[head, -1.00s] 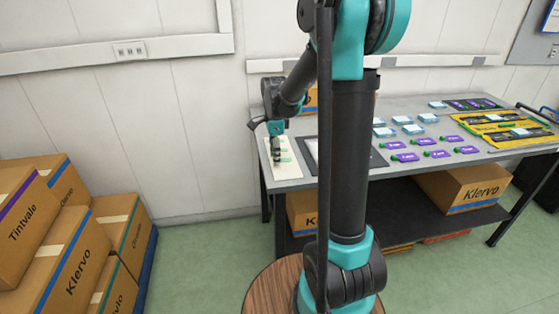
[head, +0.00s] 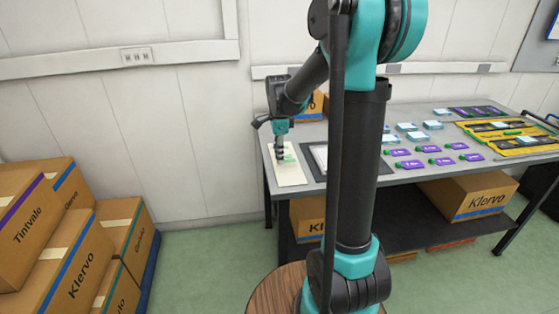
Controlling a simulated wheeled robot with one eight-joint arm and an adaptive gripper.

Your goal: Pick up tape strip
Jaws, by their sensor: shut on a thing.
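A cream sheet (head: 291,179) lies at the left end of the grey table. A small pale green tape strip (head: 289,158) shows at the sheet's middle, just right of my fingertips. My gripper (head: 281,157) points down over the sheet. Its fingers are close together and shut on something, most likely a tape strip. The held thing is too small and too hidden by the fingers to make out.
A black-edged panel (head: 319,158) lies right of the sheet. Cartons (head: 77,264) are stacked at the lower left.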

